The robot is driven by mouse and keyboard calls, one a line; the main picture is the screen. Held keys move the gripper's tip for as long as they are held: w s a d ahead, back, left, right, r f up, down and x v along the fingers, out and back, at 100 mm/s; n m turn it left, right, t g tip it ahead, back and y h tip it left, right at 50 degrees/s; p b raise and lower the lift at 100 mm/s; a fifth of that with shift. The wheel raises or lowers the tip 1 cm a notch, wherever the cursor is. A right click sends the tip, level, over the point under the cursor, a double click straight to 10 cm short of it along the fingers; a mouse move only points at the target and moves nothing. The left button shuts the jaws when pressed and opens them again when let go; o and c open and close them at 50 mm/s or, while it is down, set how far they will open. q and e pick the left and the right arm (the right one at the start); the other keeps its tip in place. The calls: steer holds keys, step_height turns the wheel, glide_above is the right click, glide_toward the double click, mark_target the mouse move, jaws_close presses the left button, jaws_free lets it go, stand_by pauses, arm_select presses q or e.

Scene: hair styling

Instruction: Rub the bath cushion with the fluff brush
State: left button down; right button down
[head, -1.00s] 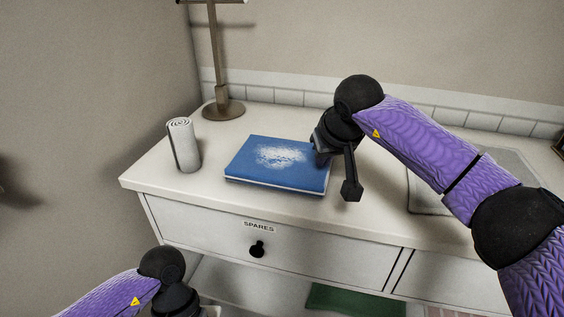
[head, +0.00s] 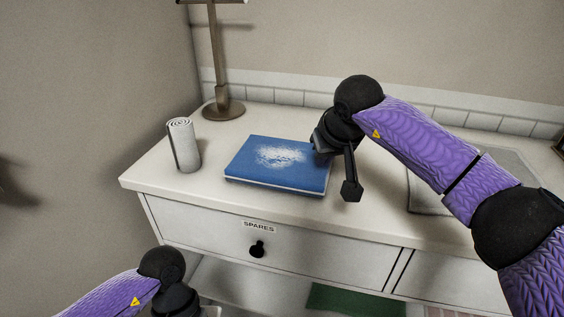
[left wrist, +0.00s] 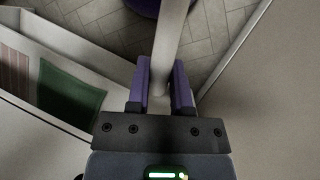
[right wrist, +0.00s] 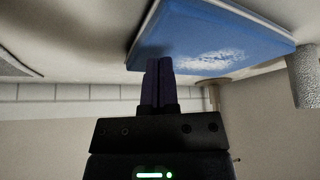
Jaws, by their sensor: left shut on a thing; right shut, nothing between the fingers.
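The blue bath cushion (head: 255,168), with a white powdery patch on top, lies flat on the white counter. It also shows in the right wrist view (right wrist: 200,30). My right gripper (head: 322,150) is shut and empty at the cushion's right edge; its closed fingers show in the right wrist view (right wrist: 160,70). I cannot tell if they touch it. My left gripper (left wrist: 163,80) is shut on a long pale handle-like thing (left wrist: 170,35), possibly the fluff brush; its far end is out of view. In the head view, only my left wrist shows, low at the bottom left.
A rolled white towel (head: 183,145) stands left of the cushion, with a lamp (head: 222,100) behind. Below is a drawer labelled SPARES (head: 210,228) with a black knob. A green item (head: 350,300) lies lower down. The counter's front left is free.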

arm_select(q)
steer(key=shift+f+b, duration=0.4)
steer(key=shift+f, duration=0.05)
arm_select(e)
steer(key=shift+f, duration=0.8)
arm_select(q)
steer(key=shift+r, duration=0.1)
arm_select(e)
steer(key=shift+r, duration=0.1)
